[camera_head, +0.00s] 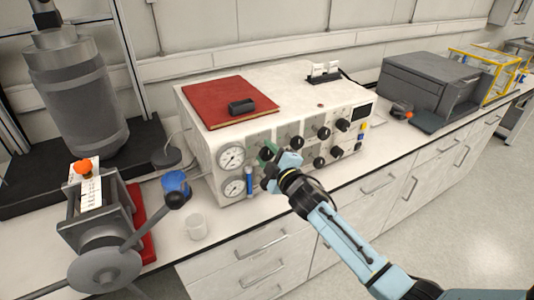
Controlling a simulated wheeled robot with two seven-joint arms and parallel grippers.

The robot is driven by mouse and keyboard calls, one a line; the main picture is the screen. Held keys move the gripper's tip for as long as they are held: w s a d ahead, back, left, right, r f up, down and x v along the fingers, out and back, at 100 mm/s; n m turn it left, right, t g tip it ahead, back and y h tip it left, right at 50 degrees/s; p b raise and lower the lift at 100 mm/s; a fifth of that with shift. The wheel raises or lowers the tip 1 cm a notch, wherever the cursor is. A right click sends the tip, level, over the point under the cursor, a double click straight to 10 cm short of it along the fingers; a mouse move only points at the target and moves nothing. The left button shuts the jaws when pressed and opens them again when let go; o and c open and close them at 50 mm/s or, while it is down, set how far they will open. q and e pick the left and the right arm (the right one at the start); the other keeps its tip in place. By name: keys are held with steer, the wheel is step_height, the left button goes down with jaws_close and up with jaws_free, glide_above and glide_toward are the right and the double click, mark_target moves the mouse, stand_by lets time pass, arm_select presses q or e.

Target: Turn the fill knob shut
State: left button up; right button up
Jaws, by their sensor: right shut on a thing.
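A white control box (218,124) stands on the bench with two round gauges and several black knobs on its front. My right gripper (270,168) is at the left part of this front panel, next to the gauges. It is shut on a knob there, which the fingers mostly hide. A green ring or patch (266,152) shows just above the fingers. I cannot read which knob is the fill knob. Other black knobs (323,133) are to the right. My left gripper is not in view.
A red book (228,101) with a small black object lies on the box. A grey cylinder (72,85) and a clamp-like device with a handwheel (104,268) stand at left. A white cup (196,226) is near the bench edge. A dark grey machine (425,88) stands at right.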

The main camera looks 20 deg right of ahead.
stand_by(0.4)
steer(key=o, duration=1)
steer(key=shift+c, duration=0.2)
steer(key=s+d, duration=0.1)
steer(key=s, duration=1.2)
steer(key=shift+s+d, duration=0.15)
steer(key=shift+d, duration=0.25)
